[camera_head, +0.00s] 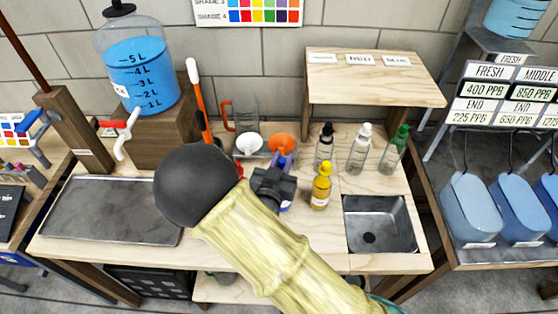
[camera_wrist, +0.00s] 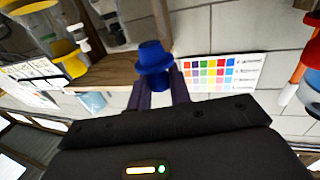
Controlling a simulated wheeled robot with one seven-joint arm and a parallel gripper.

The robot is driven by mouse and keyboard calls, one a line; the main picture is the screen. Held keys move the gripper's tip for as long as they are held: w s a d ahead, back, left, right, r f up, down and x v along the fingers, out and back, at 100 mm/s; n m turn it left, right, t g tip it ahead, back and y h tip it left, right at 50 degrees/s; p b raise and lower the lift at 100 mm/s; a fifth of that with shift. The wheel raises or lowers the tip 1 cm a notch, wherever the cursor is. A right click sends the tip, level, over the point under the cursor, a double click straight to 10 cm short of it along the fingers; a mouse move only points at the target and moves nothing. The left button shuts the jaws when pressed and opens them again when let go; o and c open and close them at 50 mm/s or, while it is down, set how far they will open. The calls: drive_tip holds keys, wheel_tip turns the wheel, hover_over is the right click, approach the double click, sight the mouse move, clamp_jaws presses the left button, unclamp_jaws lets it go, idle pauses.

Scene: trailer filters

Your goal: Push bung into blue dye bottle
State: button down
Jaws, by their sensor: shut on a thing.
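My gripper (camera_wrist: 160,88) is shut on a blue bung (camera_wrist: 153,55), with its dark purple fingers on either side of the bung's narrow end. The bung's wider part points away from my palm. A clear, greyish shape beyond it at the top of the wrist view may be the bottle's neck; I cannot tell how far the bung sits in it. In the head view my gripper (camera_head: 285,165) is over the workbench, left of the yellow bottle. The blue dye bottle is mostly hidden behind my gripper there; only a little blue and white shows beneath it.
A yellow capped bottle (camera_head: 320,188) stands close to the right. Bottles with black (camera_head: 325,150), white (camera_head: 360,150) and green (camera_head: 394,152) caps stand behind it. A small sink (camera_head: 380,222) is at right. White (camera_head: 248,144) and orange (camera_head: 283,142) funnels are behind my gripper.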

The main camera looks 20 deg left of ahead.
drive_tip(key=shift+w+d, duration=0.1)
drive_tip(key=shift+f, duration=0.2)
idle(0.4)
drive_tip(key=shift+a+f+b, duration=0.2)
drive_tip(key=shift+f+b, duration=0.15)
drive_tip(key=shift+b, duration=0.1)
drive_tip(key=shift+d+f+b, duration=0.1)
drive_tip(key=shift+f+b, duration=0.25)
drive_tip(key=shift+b, duration=0.15)
idle(1.3)
drive_tip(key=c, duration=1.6)
unclamp_jaws()
drive_tip(key=o, duration=0.4)
